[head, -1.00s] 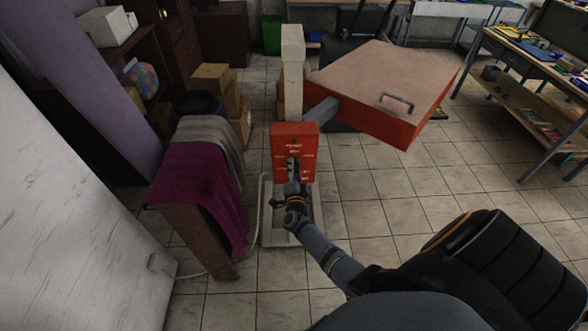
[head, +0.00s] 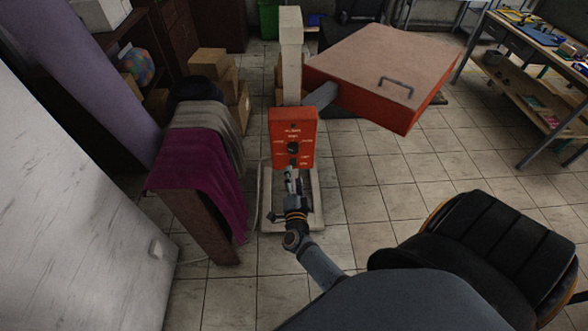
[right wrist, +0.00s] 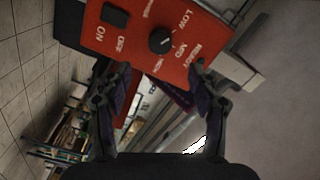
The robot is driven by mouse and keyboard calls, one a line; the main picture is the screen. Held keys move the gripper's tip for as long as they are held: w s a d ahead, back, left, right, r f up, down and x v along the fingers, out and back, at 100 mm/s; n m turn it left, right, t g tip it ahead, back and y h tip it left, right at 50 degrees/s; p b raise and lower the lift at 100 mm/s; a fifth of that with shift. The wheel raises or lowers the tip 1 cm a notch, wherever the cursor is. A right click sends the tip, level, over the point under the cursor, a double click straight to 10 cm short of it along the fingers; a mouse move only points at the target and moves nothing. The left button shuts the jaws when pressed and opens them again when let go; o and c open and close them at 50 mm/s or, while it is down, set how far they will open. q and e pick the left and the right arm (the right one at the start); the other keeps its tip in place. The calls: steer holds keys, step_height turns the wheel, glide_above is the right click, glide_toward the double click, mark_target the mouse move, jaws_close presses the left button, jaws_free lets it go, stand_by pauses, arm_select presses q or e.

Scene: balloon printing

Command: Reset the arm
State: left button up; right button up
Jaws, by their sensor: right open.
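My right gripper (head: 291,178) is in front of the lower part of the red control panel (head: 293,135) of the printing press. In the right wrist view my right gripper (right wrist: 160,84) is open and empty, its two fingers apart. Beyond them the red panel (right wrist: 190,22) shows a black round knob (right wrist: 161,40) and a black switch (right wrist: 115,16) marked ON and OFF. Whether a fingertip touches the panel cannot be told. The press has a big red swung-out lid (head: 375,75) with a handle. My left gripper is not in view.
A wooden stand (head: 205,225) with purple cloth (head: 200,180) is close on the left of my arm. A white surface (head: 70,200) is at far left. A workbench (head: 545,60) stands at right. The tiled floor (head: 410,190) right of the press is clear.

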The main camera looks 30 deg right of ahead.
steer(key=shift+s+a, duration=0.25)
steer(key=shift+s, duration=0.1)
steer(key=s+a+f+n+g+y+b, duration=0.25)
steer(key=s+f+n, duration=0.2)
steer(key=f, duration=0.65)
steer(key=s+a+f+n+g+y+b, duration=0.1)
steer(key=s+a+f+n+y+b, duration=0.25)
steer(key=f, duration=0.85)
steer(key=s+f+n+g+y+b, duration=0.25)
steer(key=s+f+n, duration=0.3)
steer(key=f, duration=0.55)
steer(key=s+d+f+n+g+b, duration=0.1)
steer(key=s+f+n+g, duration=0.1)
steer(key=s+f, duration=0.3)
steer(key=s+d+f+n+g+b, duration=0.1)
steer(key=s+f, duration=0.4)
steer(key=s, duration=0.7)
steer(key=s+d+f+n+g+b, duration=0.1)
steer(key=s+d+f+n+g, duration=0.1)
steer(key=s+f+g, duration=0.3)
steer(key=s+n, duration=0.1)
steer(key=s, duration=0.2)
steer(key=shift+s, duration=0.35)
